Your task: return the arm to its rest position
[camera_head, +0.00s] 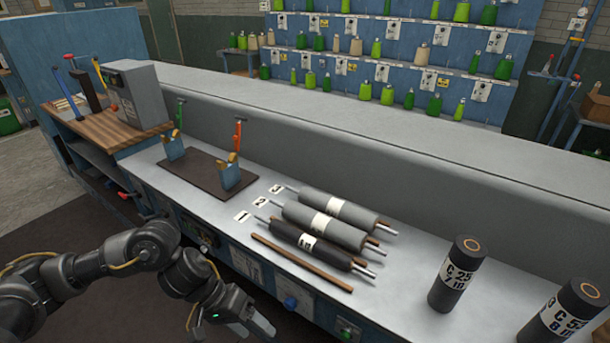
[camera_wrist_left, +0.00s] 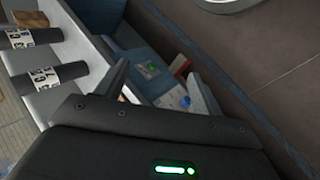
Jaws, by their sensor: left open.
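My left arm (camera_head: 150,245) comes in from the left in the head view, bent, in front of the bench. My left gripper (camera_head: 250,328) is low at the bottom of the picture, beside the bench's front face and below its top. It is open, and I see nothing between its fingers. In the left wrist view the gripper fingers (camera_wrist_left: 160,85) stand apart, with the bench front beyond them. My right gripper is in neither view.
Two black cylinders (camera_head: 457,275) stand at right. Knobs (camera_head: 290,303) stick out of the bench front. Dark floor (camera_head: 60,220) lies at left.

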